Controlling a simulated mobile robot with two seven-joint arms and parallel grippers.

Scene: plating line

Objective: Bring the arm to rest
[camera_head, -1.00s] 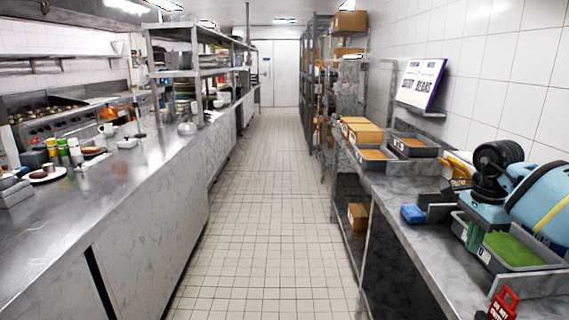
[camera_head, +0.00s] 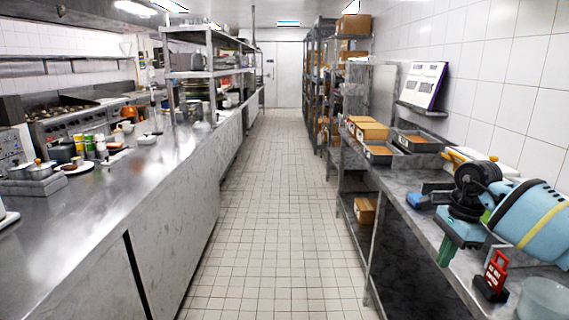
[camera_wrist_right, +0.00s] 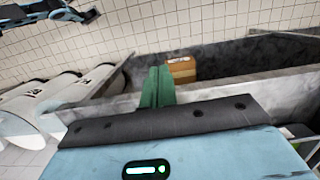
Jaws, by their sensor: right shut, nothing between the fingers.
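My right gripper (camera_head: 448,258) is at the right of the head view, by the front edge of the right-hand counter, pointing down. Its green fingers (camera_wrist_right: 157,88) are together with nothing between them in the right wrist view. My right arm (camera_head: 535,215), light blue with a yellow stripe, reaches in from the right edge over the counter. My left gripper does not show in the head view.
The right counter (camera_head: 400,182) holds metal trays (camera_head: 415,142), cardboard boxes (camera_head: 370,131) and a red sign (camera_head: 496,270) close to my right arm. A cardboard box (camera_head: 365,210) sits on the shelf below. The tiled aisle (camera_head: 270,220) is clear.

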